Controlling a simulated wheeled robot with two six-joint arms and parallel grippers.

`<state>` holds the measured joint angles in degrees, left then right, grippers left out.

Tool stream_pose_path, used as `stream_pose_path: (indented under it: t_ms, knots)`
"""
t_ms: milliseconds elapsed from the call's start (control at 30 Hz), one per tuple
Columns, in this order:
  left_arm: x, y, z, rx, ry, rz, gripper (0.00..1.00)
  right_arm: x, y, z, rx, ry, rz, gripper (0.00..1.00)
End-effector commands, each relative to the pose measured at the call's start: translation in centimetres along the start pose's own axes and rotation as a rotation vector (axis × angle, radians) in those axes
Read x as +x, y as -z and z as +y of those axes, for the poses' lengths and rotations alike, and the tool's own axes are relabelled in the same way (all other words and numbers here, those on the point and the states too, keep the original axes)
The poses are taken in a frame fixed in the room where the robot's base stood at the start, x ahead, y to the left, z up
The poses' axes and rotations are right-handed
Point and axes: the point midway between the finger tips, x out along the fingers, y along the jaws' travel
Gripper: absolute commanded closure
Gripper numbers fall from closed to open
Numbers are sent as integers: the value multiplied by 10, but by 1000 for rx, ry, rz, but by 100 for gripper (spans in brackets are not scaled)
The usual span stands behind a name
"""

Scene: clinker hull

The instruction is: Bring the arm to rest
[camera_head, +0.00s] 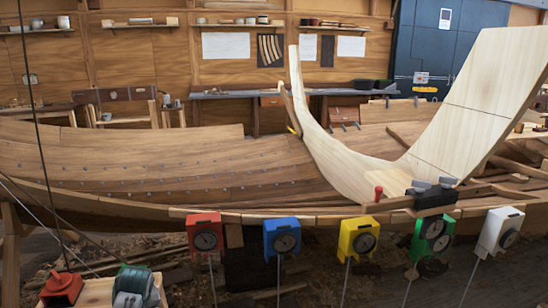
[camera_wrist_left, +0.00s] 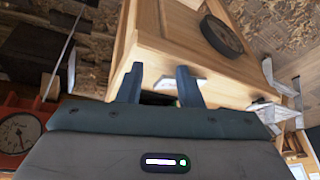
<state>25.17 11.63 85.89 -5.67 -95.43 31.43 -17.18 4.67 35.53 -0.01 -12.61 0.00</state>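My left gripper (camera_wrist_left: 158,88) shows in the left wrist view. Its two dark fingers stand apart, with nothing clearly held between them. A wooden box (camera_wrist_left: 155,35) with a dark round disc (camera_wrist_left: 221,36) on its face lies just beyond the fingertips. A small pale metal piece (camera_wrist_left: 180,84) shows by the right finger; I cannot tell whether it touches. A red dial box (camera_wrist_left: 18,130) is at the left of this view. Neither gripper can be seen in the head view, and my right gripper is in no view.
A clinker hull (camera_head: 170,165) spans the head view, with a pale stem (camera_head: 325,140). Red (camera_head: 205,225), blue (camera_head: 276,228), yellow (camera_head: 351,228), green (camera_head: 421,245) and white (camera_head: 488,228) dial boxes line its near edge. A red block (camera_head: 62,287) and a green reel (camera_head: 130,287) are bottom left.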

Motion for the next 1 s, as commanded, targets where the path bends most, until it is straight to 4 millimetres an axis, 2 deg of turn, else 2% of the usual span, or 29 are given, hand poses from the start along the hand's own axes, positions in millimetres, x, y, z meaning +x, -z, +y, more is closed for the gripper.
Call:
stream_pose_path:
  t_ms: [33, 233, 367, 500, 600, 700, 1000]
  knots:
    - [6, -30, -6, 48, -9, -4, 67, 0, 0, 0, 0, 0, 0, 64]
    - [8, -128, -32, 228, -59, -7, 67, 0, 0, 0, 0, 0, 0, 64]
    - [-4, -190, -53, 340, -95, -9, 67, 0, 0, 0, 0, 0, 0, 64]
    - [-28, -249, -77, 449, -137, -9, 67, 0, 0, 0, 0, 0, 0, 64]
    - [-44, -278, -90, 505, -160, -8, 67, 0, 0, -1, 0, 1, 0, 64]
    - [-58, -298, -100, 547, -178, -7, 67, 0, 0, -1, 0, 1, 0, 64]
    - [-95, -339, -124, 633, -217, -3, 67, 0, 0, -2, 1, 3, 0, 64]
